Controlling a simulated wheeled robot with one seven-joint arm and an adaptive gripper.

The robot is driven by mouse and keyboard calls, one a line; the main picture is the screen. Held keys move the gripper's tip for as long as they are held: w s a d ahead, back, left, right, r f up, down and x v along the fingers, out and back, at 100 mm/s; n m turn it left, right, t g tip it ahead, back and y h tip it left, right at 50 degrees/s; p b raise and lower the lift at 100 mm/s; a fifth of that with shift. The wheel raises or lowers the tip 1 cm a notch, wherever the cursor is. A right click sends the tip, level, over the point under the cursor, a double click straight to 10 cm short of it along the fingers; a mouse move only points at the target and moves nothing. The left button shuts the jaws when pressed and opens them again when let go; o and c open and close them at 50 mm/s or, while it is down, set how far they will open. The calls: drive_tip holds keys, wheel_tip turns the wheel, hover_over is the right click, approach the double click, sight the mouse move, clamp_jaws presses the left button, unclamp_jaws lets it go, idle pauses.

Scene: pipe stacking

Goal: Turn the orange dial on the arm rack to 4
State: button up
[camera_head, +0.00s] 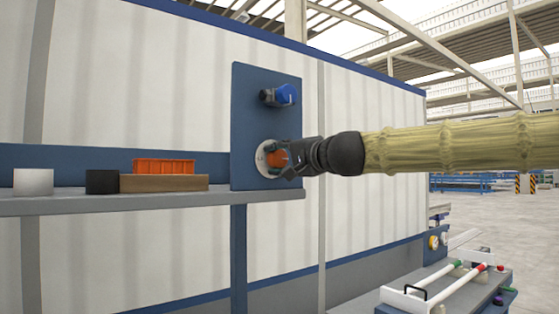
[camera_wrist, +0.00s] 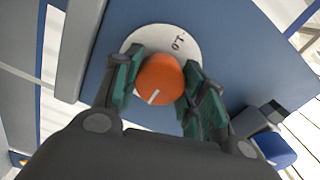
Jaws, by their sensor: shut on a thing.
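The orange dial (camera_wrist: 160,80) sits on a round white scale plate (camera_wrist: 181,36) on a blue panel (camera_head: 266,120). A white pointer line on the dial's face aims to the lower left in the wrist view. Some dark marks show on the plate's rim; most numbers are hidden by my fingers, so I cannot tell the setting. My gripper (camera_wrist: 159,84) is shut on the dial, one green-padded finger on each side. In the head view the dial (camera_head: 277,158) is partly hidden behind my gripper (camera_head: 280,160).
A blue knob (camera_head: 286,95) sticks out of the panel above the dial. Open floor lies at right.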

idle(0.3)
drive_tip(key=o, duration=1)
drive_tip(key=shift+o, duration=0.2)
drive_tip(key=shift+d, duration=0.1)
drive_tip(key=v, duration=1.2)
